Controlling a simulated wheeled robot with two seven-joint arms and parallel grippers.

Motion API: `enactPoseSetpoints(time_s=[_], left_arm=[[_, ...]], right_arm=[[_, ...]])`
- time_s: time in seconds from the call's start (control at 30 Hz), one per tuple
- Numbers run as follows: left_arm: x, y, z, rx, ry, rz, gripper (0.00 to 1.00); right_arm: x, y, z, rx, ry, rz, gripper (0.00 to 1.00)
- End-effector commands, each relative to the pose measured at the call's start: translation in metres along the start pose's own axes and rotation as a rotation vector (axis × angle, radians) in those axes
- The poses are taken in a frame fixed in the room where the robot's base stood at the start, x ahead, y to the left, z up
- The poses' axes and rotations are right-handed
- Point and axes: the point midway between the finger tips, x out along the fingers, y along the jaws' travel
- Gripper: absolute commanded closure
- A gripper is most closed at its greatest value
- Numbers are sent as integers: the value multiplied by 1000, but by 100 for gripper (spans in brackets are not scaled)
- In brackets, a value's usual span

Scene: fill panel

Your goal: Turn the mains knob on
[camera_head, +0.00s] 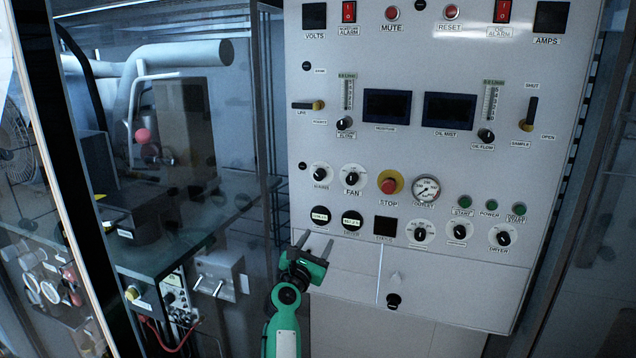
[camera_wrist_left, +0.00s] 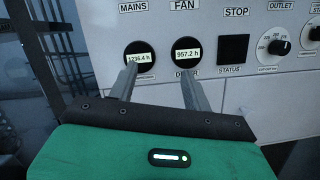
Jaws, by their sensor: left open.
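The mains knob (camera_head: 320,172) is a small black knob on a white round dial, on the left of the white panel (camera_head: 345,270) in the head view. Its label shows at the top edge of the left wrist view, but the knob itself is out of that frame. Its exact pointer angle is too small to tell. My left gripper (camera_head: 313,243) is below the knob, near the two round hour meters. Its two fingers (camera_wrist_left: 158,72) are apart with nothing between them, pointing at the panel by the meters. My right gripper is not in view.
The fan knob (camera_head: 352,174) is just right of the mains knob, and the red stop button (camera_head: 388,183) is further right. A left hour meter (camera_head: 320,216) and a right hour meter (camera_head: 352,220) sit below them. A glass-sided cabinet (camera_head: 150,240) stands to the left.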

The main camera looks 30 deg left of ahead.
Motion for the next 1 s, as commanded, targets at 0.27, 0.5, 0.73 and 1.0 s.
enactPoseSetpoints(time_s=[0.27, 0.5, 0.73, 1.0], left_arm=[[-2, 55, 81, -250, -156, 81, 50], [32, 59, 88, -251, -157, 79, 50], [76, 63, 94, -249, -155, 79, 50], [115, 66, 97, -249, -155, 80, 50]], right_arm=[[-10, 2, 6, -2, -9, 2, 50], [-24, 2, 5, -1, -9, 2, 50], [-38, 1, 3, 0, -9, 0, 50], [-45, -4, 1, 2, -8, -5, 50]])
